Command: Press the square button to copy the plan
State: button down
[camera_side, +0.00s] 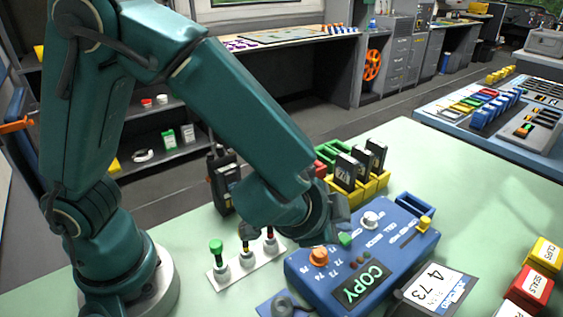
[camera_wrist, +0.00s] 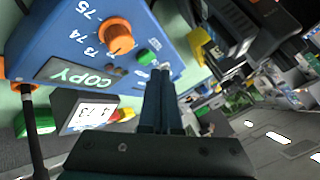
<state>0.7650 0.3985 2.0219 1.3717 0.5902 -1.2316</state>
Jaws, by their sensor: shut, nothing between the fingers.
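A blue control box (camera_side: 310,283) stands on the pale green table and also fills the upper left of the wrist view (camera_wrist: 60,40). It has an orange knob (camera_side: 318,256), a lit COPY display (camera_side: 362,286) and a small green button (camera_side: 346,239). The green button also shows in the wrist view (camera_wrist: 148,57); its exact shape is hard to tell. My gripper (camera_wrist: 160,69) is shut and empty, its tips over the box just beside the green button. I cannot tell whether they touch the box. In the side view my wrist hides part of the box's back edge.
A card reading 4 73 (camera_side: 436,287) lies at the box's front right. Yellow holders with black cartridges (camera_side: 360,167) stand behind the box. A white stand with colored plungers (camera_side: 221,270) is at left. Yellow and red blocks (camera_side: 530,285) sit at right.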

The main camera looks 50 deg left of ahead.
dwell(0.4)
jog(key=shift+f, duration=0.45)
jog(key=shift+f, duration=0.35)
dwell(0.5)
jog(key=shift+r, duration=0.8)
notch_tip(320, 180, up, 5)
dwell(0.7)
dwell(0.5)
